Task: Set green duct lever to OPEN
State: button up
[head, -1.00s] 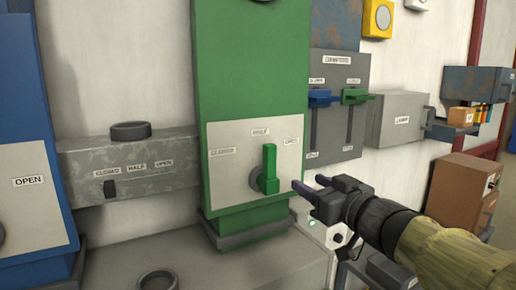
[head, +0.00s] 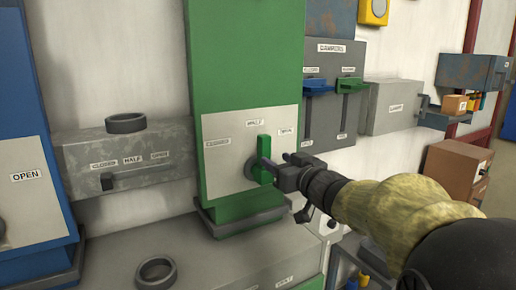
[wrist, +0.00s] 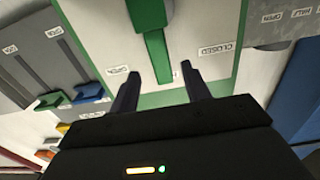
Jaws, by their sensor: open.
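The green duct lever (head: 264,158) stands upright on a pale plate (head: 223,171) on the green duct. Its tip points to the HALF label (head: 255,122); CLOSED (head: 217,143) is on the left and OPEN (head: 286,131) on the right. My gripper (head: 275,160) is at the lever's right side, fingers open. In the wrist view the lever (wrist: 156,52) hangs down with its end between the open fingertips of my gripper (wrist: 158,70). Whether a finger touches it I cannot tell. The lever's lower part is partly hidden by a finger in the head view.
A grey panel (head: 327,110) with a blue lever (head: 317,86) and a green lever handle (head: 350,84) is on the wall to the right. A grey slider box (head: 135,165) is on the left. A grey ledge (head: 215,265) lies below the duct.

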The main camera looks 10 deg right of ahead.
aim_at(267, 154)
jog(key=p+x, duration=0.2)
jog(key=x, duration=0.5)
jog(key=shift+w, duration=0.25)
jog(key=shift+c, duration=0.2)
grip_shut()
